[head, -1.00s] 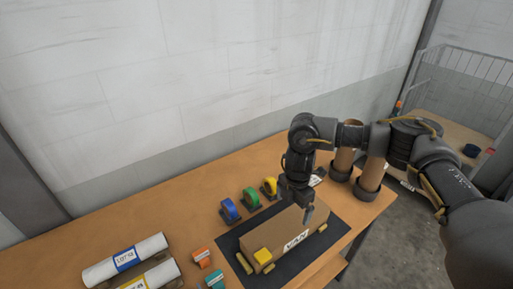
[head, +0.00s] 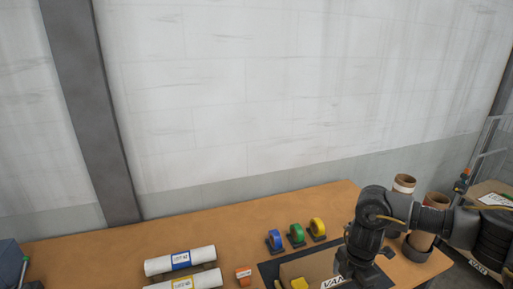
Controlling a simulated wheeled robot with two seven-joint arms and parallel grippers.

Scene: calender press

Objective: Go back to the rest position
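My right arm comes in from the right. Its wrist hangs over the dark mat (head: 268,270) at the bottom right of the head view, and my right gripper (head: 352,277) points down beside the label reading "VAN" on a cardboard box (head: 305,268). The gripper overlaps the box's right part in the picture, and I cannot tell whether they touch. Its fingertips are too dark and close to the frame's lower edge to show whether they are open or shut. My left gripper is not in view.
Blue (head: 274,240), green (head: 296,234) and yellow (head: 317,228) tape dispensers stand behind the mat. White rolls (head: 180,261) and an orange item (head: 243,275) lie on the table (head: 110,244) left of it. Cardboard tubes (head: 403,184) stand at right. The table's back left is clear.

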